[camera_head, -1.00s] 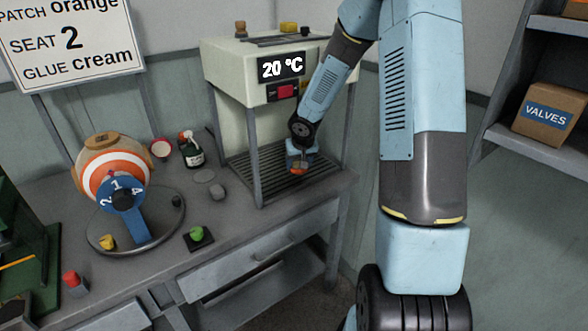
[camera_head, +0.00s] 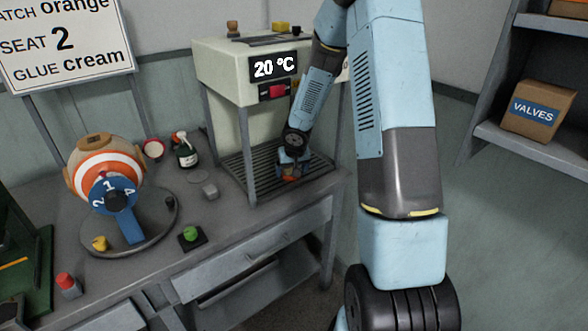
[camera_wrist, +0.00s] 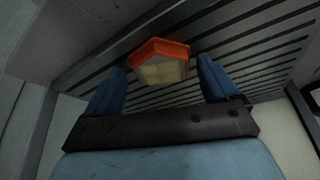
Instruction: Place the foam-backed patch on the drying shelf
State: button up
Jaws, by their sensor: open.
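The orange-rimmed patch with a pale foam back (camera_wrist: 160,66) sits between my gripper's fingers in the wrist view. It also shows as a small orange spot in the head view (camera_head: 291,178). The drying shelf is a dark slatted rack (camera_head: 262,187) under the cream press housing; its slats (camera_wrist: 245,75) show behind the patch. My gripper (camera_head: 292,165) is open, its blue fingers on either side of the patch. The patch is at the slats, but I cannot tell whether it touches them fully.
The cream housing (camera_head: 222,70) with a 20 °C display stands over the shelf on posts. A shelf unit with a VALVES box (camera_head: 537,111) stands right.

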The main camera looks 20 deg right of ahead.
jog(key=s+r+h, duration=0.1)
jog(key=s+r, duration=0.5)
jog(key=r, duration=0.4)
jog(key=s+r+h, duration=0.1)
jog(key=s+r, duration=0.5)
jog(key=r, duration=0.4)
jog(key=s+a+r, duration=0.1)
jog(key=s+r, duration=0.3)
jog(key=s, duration=0.3)
jog(key=s+a+r+y, duration=0.1)
jog(key=s+r, duration=0.3)
jog(key=s, duration=0.4)
jog(key=s+a+r+t+y, duration=0.1)
jog(key=s+r, duration=0.3)
jog(key=s, duration=0.4)
jog(key=shift+s+r+n, duration=0.2)
jog(key=shift+n, duration=0.2)
jog(key=shift+s, duration=0.15)
jog(key=shift+c, duration=0.2)
